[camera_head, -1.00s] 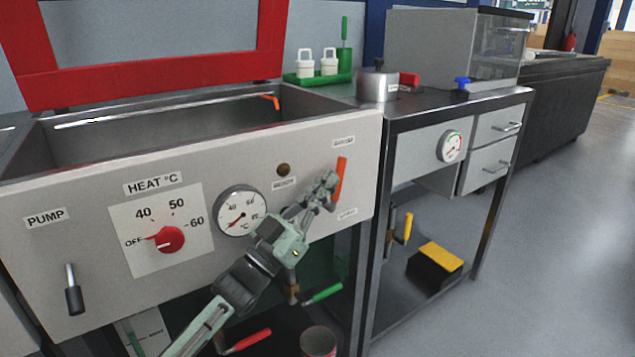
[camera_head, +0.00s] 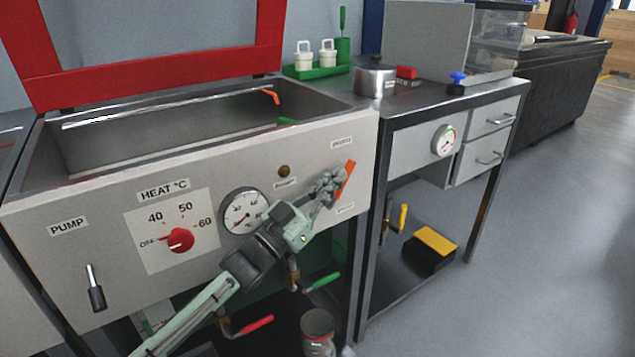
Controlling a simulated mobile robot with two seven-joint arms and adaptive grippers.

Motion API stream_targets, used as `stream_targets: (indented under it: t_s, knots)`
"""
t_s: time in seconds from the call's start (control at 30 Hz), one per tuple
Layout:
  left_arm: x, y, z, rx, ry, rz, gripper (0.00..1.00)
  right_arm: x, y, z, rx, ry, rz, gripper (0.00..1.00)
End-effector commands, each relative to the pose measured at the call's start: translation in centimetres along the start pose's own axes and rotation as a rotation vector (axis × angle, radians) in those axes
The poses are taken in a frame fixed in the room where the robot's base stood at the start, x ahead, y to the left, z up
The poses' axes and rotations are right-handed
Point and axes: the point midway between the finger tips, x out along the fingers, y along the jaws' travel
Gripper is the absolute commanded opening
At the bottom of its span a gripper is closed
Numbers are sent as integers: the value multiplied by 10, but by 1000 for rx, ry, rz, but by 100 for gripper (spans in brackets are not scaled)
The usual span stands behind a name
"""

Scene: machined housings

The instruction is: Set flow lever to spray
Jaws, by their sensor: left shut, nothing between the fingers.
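The flow lever appears to be the orange lever (camera_head: 347,178) at the right end of the washer's front panel (camera_head: 300,160). It tilts, with its top end leaning right. Small labels sit above and below it, too small to read surely. My left gripper (camera_head: 332,187) is shut with nothing between its fingers. Its fingertips are at the lever's left side, close to or touching it; I cannot tell which. The fingers hide part of the lever's lower left edge. My right gripper is not in view.
The panel also carries a red heat knob (camera_head: 180,240), a round gauge (camera_head: 243,211) and a pump lever (camera_head: 95,288). A steel bench (camera_head: 440,107) stands at the right. Below are green (camera_head: 326,281) and red (camera_head: 256,325) valve handles. Floor at the right is clear.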

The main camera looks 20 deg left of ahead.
Motion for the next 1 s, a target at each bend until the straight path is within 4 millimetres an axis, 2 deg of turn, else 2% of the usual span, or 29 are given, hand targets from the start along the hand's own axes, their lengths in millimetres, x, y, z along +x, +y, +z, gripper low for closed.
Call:
stream_targets:
  t_s: [0.17, 0.37, 1.0]
  knots:
    - [12, 3, 4, -1, 2, 1, 0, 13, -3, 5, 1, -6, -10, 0]
    - [21, 5, 12, -1, 2, 0, 0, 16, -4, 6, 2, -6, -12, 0]
    - [38, 11, 37, 0, 2, 1, 0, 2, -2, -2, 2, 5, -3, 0]
